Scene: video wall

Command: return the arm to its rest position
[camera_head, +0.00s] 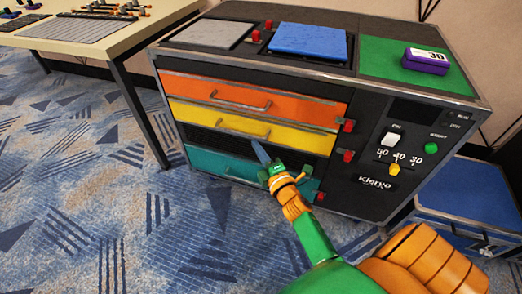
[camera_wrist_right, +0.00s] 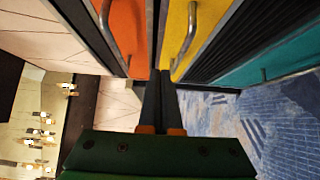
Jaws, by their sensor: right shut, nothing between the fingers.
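My right arm comes in from the lower right in the head view, green and orange. Its gripper (camera_head: 261,153) is shut and empty, in front of the dark band between the yellow drawer (camera_head: 240,122) and the teal drawer (camera_head: 225,163). In the right wrist view the shut fingers (camera_wrist_right: 167,80) point towards the cabinet front, with the orange drawer (camera_wrist_right: 130,25) left of them and the yellow drawer (camera_wrist_right: 200,35) right. The drawer handles show clear of the fingers. Whether the fingertips touch the cabinet I cannot tell. My left gripper is out of view.
The black cabinet (camera_head: 365,110) bears a blue pad (camera_head: 308,40), a grey pad (camera_head: 212,33) and a purple box (camera_head: 425,61) on a green surface. Red latches stick out at its front. A blue case (camera_head: 470,190) stands right; a table (camera_head: 95,30) stands left. Carpet in front is open.

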